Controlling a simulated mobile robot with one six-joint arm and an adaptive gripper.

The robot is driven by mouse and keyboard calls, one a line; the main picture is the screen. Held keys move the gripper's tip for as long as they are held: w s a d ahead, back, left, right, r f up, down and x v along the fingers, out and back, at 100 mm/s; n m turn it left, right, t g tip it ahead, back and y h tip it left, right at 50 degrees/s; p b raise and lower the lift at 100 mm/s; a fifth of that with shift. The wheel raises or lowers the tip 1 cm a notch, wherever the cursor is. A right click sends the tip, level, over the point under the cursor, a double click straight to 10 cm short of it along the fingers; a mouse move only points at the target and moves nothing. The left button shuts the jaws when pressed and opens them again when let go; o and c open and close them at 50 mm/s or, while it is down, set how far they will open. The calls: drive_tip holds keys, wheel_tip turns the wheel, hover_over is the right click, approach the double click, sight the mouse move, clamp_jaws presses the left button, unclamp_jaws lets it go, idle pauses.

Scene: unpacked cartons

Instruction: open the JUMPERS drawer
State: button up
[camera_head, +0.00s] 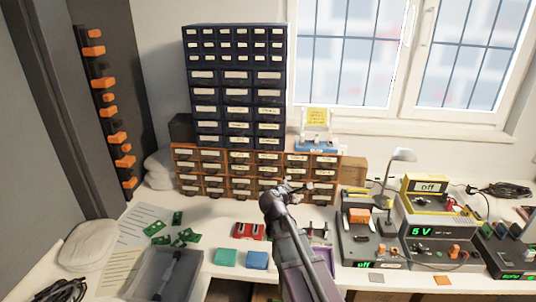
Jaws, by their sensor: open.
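A tall dark blue drawer cabinet (188,62) stands on a wide orange-brown drawer cabinet (229,177) at the back of the bench. Both have rows of small drawers with pale labels, too small to read, so I cannot tell which one is JUMPERS. All the drawers I can see look closed. My arm reaches up from the bottom, and my gripper (305,187) is open in front of the right part of the orange-brown cabinet. It looks empty. My arm and gripper cover some lower drawers there; I cannot tell whether the fingers touch any.
Bench instruments (360,243) and a lamp (403,155) stand to the right. A grey tray (190,285), green boards (186,237), a red device (249,231) and teal and blue blocks (257,260) lie in front. A blue box (316,146) sits on the orange-brown cabinet.

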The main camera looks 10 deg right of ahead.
sight(268, 148)
drive_tip(key=w+a+r+n+t+y+b, duration=0.1)
drive_tip(key=w+a+r+n+t, duration=0.1)
drive_tip(key=n, duration=0.5)
drive_tip(key=w+a+r+n+t+y+b, duration=0.1)
drive_tip(key=w+a+r+n+t+y, duration=0.1)
drive_tip(key=w+a+n+t, duration=0.2)
drive_tip(key=w+a+n, duration=0.2)
drive_tip(key=a+n, duration=0.1)
drive_tip(key=shift+r+n+y, duration=0.25)
drive_tip(key=shift+n+y, duration=0.05)
drive_tip(key=shift+w, duration=0.25)
drive_tip(key=x, duration=1.3)
drive_tip(key=shift+w+d+r, duration=0.1)
drive_tip(key=shift+w, duration=0.1)
